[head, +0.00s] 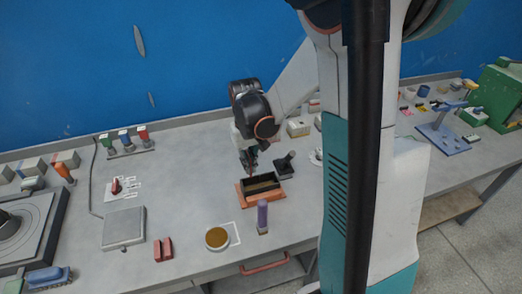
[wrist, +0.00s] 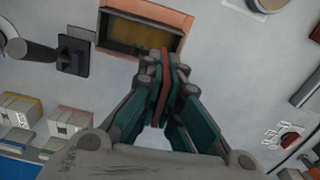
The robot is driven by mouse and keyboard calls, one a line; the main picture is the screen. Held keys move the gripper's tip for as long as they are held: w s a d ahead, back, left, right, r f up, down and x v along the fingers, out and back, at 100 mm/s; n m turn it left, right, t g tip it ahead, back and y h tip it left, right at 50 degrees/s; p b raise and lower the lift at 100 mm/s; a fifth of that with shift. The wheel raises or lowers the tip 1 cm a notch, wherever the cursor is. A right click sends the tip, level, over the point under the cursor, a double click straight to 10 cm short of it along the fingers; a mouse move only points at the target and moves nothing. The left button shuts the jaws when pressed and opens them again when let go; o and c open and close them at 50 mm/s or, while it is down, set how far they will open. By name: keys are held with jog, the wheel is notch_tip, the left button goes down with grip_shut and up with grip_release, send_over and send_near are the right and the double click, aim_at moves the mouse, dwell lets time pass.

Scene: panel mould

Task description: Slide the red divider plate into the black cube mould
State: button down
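The black mould (head: 277,188) is an open-topped box with dark walls and a brownish inside. It sits on an orange-brown base (head: 246,201) on the bench. It also shows at the top of the wrist view (wrist: 107,28). My gripper (head: 250,160) is at the mould's back edge in the head view. In the wrist view my gripper (wrist: 165,95) is shut on the thin red divider plate (wrist: 165,70), seen nearly edge-on. The plate's far end overlaps the mould's wall in the wrist view; I cannot tell whether it is above the wall or inside.
A black-handled tool (head: 285,166) stands just right of the mould. A purple cylinder (head: 262,217) and a round pot (head: 217,238) are in front. A red slotted block (head: 163,249) and a grey box (head: 123,229) lie left. The bench between them is clear.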

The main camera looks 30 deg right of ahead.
jog(key=shift+m, duration=0.4)
jog(key=d, duration=0.1)
jog(key=s+d+r, duration=0.1)
jog(key=d+r, duration=0.1)
jog(key=shift+s+d+r+p, duration=0.1)
jog(key=shift+s+r+p, duration=0.15)
jog(key=shift+p, duration=0.1)
jog(key=b, duration=0.5)
send_over(260, 175)
jog(key=s+a, duration=0.1)
jog(key=s, duration=0.1)
jog(key=shift+a+f, duration=0.2)
jog(key=shift+f, duration=2.7)
jog(key=shift+f+b, duration=1.6)
jog(key=shift+f, duration=0.2)
jog(key=c, duration=1.7)
grip_release()
jog(key=shift+s, duration=0.1)
notch_tip(260, 175, up, 12)
jog(key=shift+r, duration=0.1)
